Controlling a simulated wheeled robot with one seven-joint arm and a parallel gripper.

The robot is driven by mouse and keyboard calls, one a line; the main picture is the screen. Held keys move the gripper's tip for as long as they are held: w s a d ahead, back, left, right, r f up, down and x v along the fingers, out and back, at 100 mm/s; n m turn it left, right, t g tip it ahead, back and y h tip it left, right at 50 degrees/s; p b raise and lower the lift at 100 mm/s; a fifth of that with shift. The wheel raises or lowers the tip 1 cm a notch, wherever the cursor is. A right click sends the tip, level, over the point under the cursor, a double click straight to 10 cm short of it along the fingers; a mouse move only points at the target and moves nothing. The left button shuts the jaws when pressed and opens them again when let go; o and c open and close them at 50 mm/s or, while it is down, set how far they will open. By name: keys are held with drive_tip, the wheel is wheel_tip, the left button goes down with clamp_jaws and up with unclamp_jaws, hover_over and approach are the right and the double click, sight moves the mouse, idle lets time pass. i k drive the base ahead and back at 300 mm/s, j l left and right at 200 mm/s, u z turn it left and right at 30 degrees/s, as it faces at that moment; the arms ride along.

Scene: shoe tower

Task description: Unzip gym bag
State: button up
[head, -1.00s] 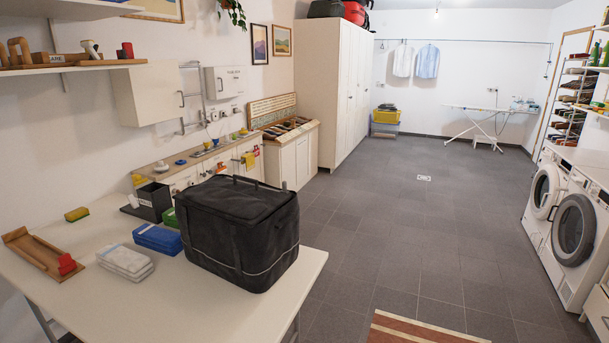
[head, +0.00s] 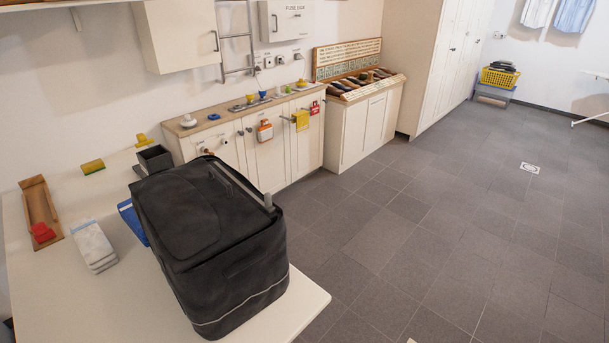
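The black gym bag (head: 210,245) stands upright on the white table (head: 75,295), near its right end. Its top lid (head: 180,210) looks closed. A grey zipper strip (head: 240,185) runs along the top's far right edge, with a small grey tab (head: 268,202) standing up at its right end. A pale line runs low around the bag's side. My gripper is not in view.
Left of the bag lie a blue stack (head: 131,222), a grey-white stack (head: 93,246), a wooden tray (head: 40,212) with a red block, a yellow-green sponge (head: 92,167) and a dark open box (head: 155,159). The tiled floor (head: 430,220) to the right is clear.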

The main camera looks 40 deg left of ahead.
sight(268, 206)
drive_tip(key=i+u, duration=0.4)
drive_tip(key=i+l+u, duration=0.2)
drive_tip(key=u, duration=0.15)
drive_tip(key=i+l+u, duration=0.85)
drive_tip(key=u, duration=0.3)
drive_tip(key=i+l+u, duration=0.2)
drive_tip(key=u, duration=0.2)
drive_tip(key=i+l+u, duration=0.1)
drive_tip(key=u, duration=0.3)
drive_tip(key=l+u, duration=0.4)
drive_tip(key=i+l+u, duration=0.1)
drive_tip(key=l+u, duration=0.15)
drive_tip(key=u, duration=0.15)
drive_tip(key=k+l+u, duration=0.2)
drive_tip(key=l, duration=0.15)
drive_tip(key=k+l+u, duration=0.25)
